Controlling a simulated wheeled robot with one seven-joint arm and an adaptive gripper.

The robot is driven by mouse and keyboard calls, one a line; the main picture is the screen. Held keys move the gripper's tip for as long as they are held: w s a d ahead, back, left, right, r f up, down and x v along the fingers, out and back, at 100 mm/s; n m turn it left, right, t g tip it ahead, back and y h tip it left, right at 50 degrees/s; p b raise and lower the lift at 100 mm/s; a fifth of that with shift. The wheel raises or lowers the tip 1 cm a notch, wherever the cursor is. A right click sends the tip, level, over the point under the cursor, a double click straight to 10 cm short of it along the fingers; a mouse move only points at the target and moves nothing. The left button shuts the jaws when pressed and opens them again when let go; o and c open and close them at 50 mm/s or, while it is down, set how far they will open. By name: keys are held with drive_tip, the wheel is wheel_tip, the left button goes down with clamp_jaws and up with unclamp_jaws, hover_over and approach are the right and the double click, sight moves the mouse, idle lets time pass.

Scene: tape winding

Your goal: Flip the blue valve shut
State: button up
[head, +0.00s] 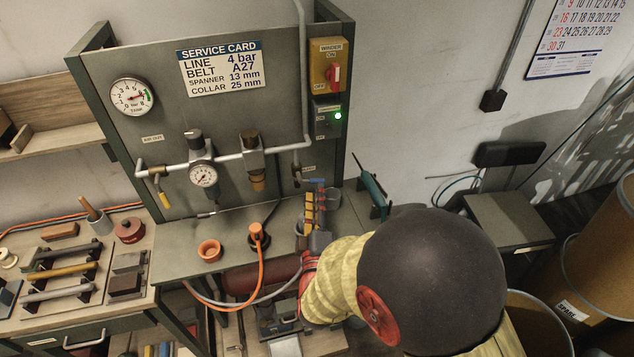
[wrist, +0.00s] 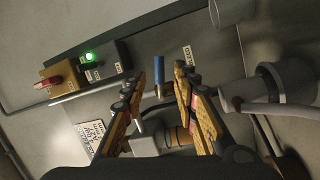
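The blue valve's lever (wrist: 159,69) shows in the wrist view as a short upright blue bar. It lies between the two fingertips, with a gap on either side. A small blue end (head: 317,181) shows in the head view just at the fingertips. The valve's body is mostly hidden behind the fingers. My gripper (wrist: 157,78) is open, its yellow and black fingers spread, with nothing clasped. In the head view my gripper (head: 314,197) is in front of the panel's lower right part, partly hidden by my arm.
The pipework (head: 230,155) carries a regulator gauge (head: 203,176) and a brass-bowled filter (head: 252,160). A winder switch box (head: 329,65) and a green-lit box (head: 327,117) are above. A grey cylindrical part (wrist: 250,92) is close right of the fingers in the wrist view.

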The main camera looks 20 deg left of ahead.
drive_tip(key=shift+b+x, duration=0.3)
drive_tip(key=shift+x, duration=2.35)
drive_tip(key=shift+c, duration=1.4)
drive_tip(key=c, duration=0.4)
clamp_jaws()
